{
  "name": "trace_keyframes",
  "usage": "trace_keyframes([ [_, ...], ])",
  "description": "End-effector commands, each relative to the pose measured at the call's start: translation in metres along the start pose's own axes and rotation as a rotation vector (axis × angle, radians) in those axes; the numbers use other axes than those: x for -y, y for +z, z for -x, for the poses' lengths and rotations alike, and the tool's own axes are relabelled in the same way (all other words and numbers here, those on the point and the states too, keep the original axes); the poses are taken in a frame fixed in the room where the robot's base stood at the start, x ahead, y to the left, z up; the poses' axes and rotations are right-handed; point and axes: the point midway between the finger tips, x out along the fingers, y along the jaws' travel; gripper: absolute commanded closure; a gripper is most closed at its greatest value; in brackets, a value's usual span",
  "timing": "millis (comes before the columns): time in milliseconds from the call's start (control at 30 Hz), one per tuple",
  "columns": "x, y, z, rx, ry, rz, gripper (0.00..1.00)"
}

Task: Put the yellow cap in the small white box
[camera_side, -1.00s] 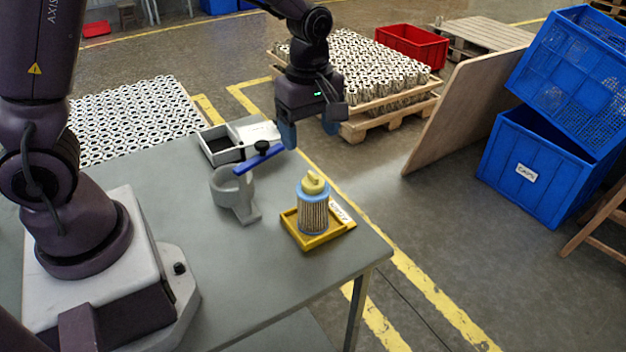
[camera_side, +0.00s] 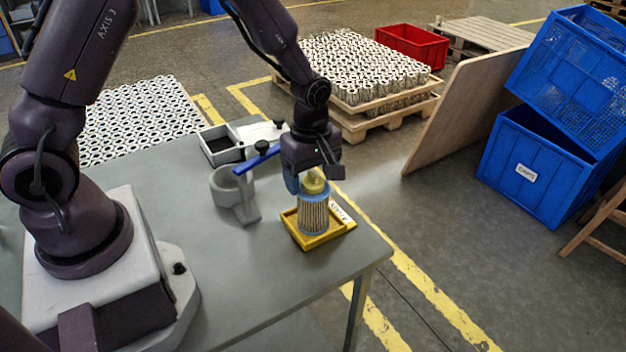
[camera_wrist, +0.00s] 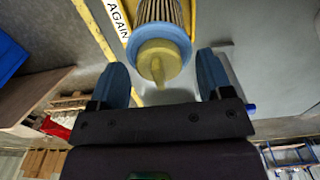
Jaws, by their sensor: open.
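The yellow cap (camera_side: 314,184) sits on top of an upright filter cartridge (camera_side: 313,216) with a blue upper ring. The cartridge stands in a yellow tray (camera_side: 290,222). In the wrist view the cap (camera_wrist: 158,62) lies between and just ahead of the two blue fingers. My gripper (camera_side: 312,186) is open around the cap's level, with gaps to both sides in the wrist view (camera_wrist: 165,80). My gripper partly hides the cap in the side view.
A grey ring holder (camera_side: 245,212) with a blue lever (camera_side: 257,160) stands between the tray and the white box. The table's front (camera_side: 260,300) is clear. Pallets and blue crates (camera_side: 540,165) stand on the floor beyond.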

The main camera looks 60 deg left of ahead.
Motion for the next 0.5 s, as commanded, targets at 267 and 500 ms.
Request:
trace_keyframes([
  [267,0.0000,0.0000,0.0005,0.000,0.000,0.000,0.78],
  [500,0.0000,0.0000,0.0006,0.000,0.000,0.000,0.82],
])
